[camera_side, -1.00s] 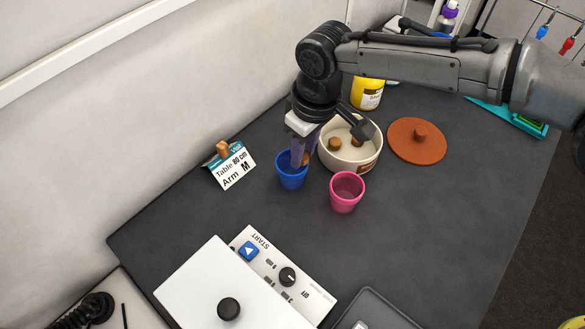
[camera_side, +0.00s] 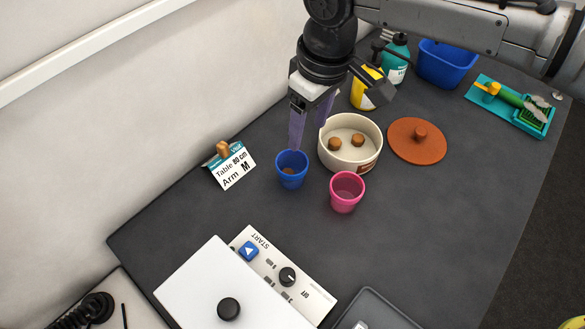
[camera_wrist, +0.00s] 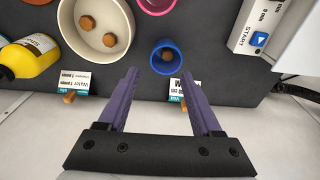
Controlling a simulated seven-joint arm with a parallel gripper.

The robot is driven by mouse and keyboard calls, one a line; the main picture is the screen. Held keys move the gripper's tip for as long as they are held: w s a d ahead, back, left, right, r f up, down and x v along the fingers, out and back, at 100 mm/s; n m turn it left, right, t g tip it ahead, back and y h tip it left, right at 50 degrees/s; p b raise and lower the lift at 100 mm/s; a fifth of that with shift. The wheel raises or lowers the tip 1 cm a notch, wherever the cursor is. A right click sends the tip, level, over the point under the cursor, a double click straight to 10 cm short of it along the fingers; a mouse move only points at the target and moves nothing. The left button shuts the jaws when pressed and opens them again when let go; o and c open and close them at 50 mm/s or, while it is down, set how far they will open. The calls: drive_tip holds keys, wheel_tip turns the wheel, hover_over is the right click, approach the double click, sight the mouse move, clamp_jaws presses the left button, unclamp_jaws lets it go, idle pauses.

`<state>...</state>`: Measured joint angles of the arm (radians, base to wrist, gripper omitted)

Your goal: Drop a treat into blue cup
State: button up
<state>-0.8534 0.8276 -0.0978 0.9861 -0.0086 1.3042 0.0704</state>
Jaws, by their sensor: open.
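The blue cup (camera_side: 292,179) stands upright on the dark table, and a brown treat (camera_side: 288,170) lies inside it. The wrist view also shows the blue cup (camera_wrist: 155,60) with the treat (camera_wrist: 166,54) in it. My gripper (camera_side: 309,135) is open and empty above the blue cup, its purple fingers spread apart. In the wrist view, my gripper (camera_wrist: 158,75) has nothing between its fingers. Two more treats (camera_side: 346,142) lie in the cream bowl (camera_side: 368,160) behind and right of the cup.
A pink cup (camera_side: 346,192) stands close to the right of the blue cup. An orange lid (camera_side: 416,142), a yellow bottle (camera_side: 362,95), a table sign (camera_side: 232,167) and a white control box (camera_side: 270,265) surround them.

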wheel_tip(320, 180, up, 6)
drive_tip(key=shift+s+d+r, duration=0.15)
drive_tip(key=shift+s+d, duration=0.1)
drive_tip(key=shift+s, duration=0.05)
drive_tip(key=shift+w+d, duration=0.1)
idle(0.3)
